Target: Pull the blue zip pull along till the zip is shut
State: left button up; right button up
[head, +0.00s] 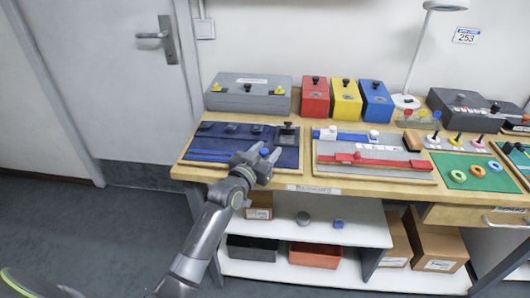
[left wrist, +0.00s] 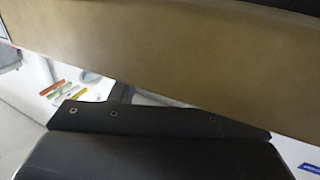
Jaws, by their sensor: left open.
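A dark navy panel (head: 215,140) lies at the left end of the wooden bench, with a bright blue zip line (head: 208,153) across its front part. My left gripper (head: 266,155) is over the right front part of the panel, its jaws open. A small blue piece (head: 265,151) shows at the fingers; it looks like the zip pull, but whether the fingers touch it I cannot tell. The gripper hides part of the zip. The left wrist view shows a brown surface and dark parts close up, with no clear zip pull. My right gripper is not in view.
A grey box (head: 249,93) stands behind the panel, with red (head: 315,97), yellow (head: 346,100) and blue (head: 377,101) boxes to its right. A grey board with red and blue bars (head: 400,152) lies right of the panel. A white shelf (head: 300,266) is below.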

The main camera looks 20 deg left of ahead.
pick_arm(q)
jog(key=shift+s, duration=0.1)
jog(key=s+a+b, duration=0.1)
jog(key=s+a, duration=0.1)
jog(key=s, duration=1.5)
jog(key=shift+a, duration=0.3)
jog(key=a+f+n+g+y, duration=0.1)
jog(key=a+f+g, duration=0.1)
jog(key=f, duration=0.6)
jog(key=a+f+n+g+y, duration=0.1)
jog(key=a+f+g, duration=0.1)
jog(key=f, duration=0.6)
jog(key=s+a+f+g+y+p, duration=0.15)
jog(key=s+f, duration=0.35)
jog(key=f, duration=0.5)
jog(key=s+a+f+g+p, duration=0.1)
jog(key=s+f+g, duration=0.25)
jog(key=f, duration=0.65)
jog(key=s+f+g, duration=0.2)
jog(key=s+f, duration=0.3)
jog(key=s, duration=0.5)
jog(key=s+d+f+g, duration=0.1)
jog(key=s+f+g, duration=0.2)
jog(key=s+f, duration=0.3)
jog(key=s+f+g+p, duration=0.1)
jog(key=s+f, duration=0.5)
jog(key=s, duration=1)
jog(key=shift+d+g, duration=0.15)
jog(key=shift+g, duration=0.65)
jog(key=shift+f, duration=0.1)
